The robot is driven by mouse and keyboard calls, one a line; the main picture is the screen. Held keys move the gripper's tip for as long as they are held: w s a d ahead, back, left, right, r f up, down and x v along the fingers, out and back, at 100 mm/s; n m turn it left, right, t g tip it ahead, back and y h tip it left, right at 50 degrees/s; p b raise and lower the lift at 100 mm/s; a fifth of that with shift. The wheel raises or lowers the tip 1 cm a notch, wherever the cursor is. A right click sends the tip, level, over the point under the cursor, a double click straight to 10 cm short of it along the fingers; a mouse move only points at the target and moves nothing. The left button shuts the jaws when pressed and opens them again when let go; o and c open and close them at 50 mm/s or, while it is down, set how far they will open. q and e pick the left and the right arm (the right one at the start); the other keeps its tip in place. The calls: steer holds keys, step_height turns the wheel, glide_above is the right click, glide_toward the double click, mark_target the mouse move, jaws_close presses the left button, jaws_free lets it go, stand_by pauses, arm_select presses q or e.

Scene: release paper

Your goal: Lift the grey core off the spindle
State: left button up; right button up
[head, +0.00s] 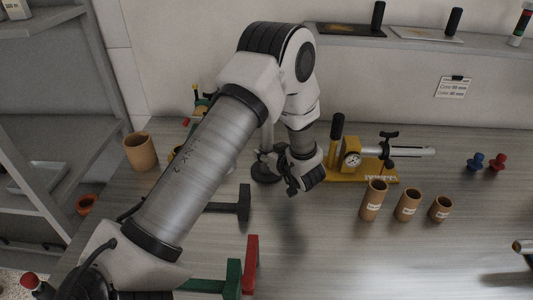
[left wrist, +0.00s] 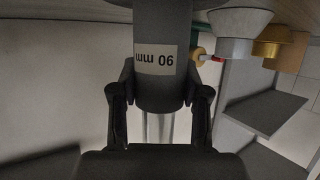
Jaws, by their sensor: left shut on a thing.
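The grey core (left wrist: 164,85) fills the top middle of the left wrist view. Its white label reads "90 mm" upside down. My left gripper (left wrist: 161,98) is shut on it, one finger on each side. Pale upright bars, perhaps the spindle (left wrist: 159,127), show between the fingers past the core's end. In the head view my left gripper (head: 298,183) is low over the bench, beside a dark round base (head: 265,172) with a pale post. The core is mostly hidden there. Whether it still surrounds the spindle I cannot tell. My right gripper is out of view.
A yellow press-like device with a gauge (head: 352,160) stands just right of the gripper. Several brown cardboard tubes (head: 371,200) stand in front of it. Black, green and red brackets (head: 244,203) lie left of centre. The bench front middle (head: 335,255) is clear.

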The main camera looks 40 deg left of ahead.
mark_target(270, 134)
arm_select(q)
steer(key=shift+r+p, duration=3.05)
steer(key=shift+r, duration=0.45)
steer(key=shift+r+p, duration=3.1)
steer(key=shift+r, duration=0.45)
steer(key=shift+r+p, duration=2.95)
steer(key=shift+r, duration=0.5)
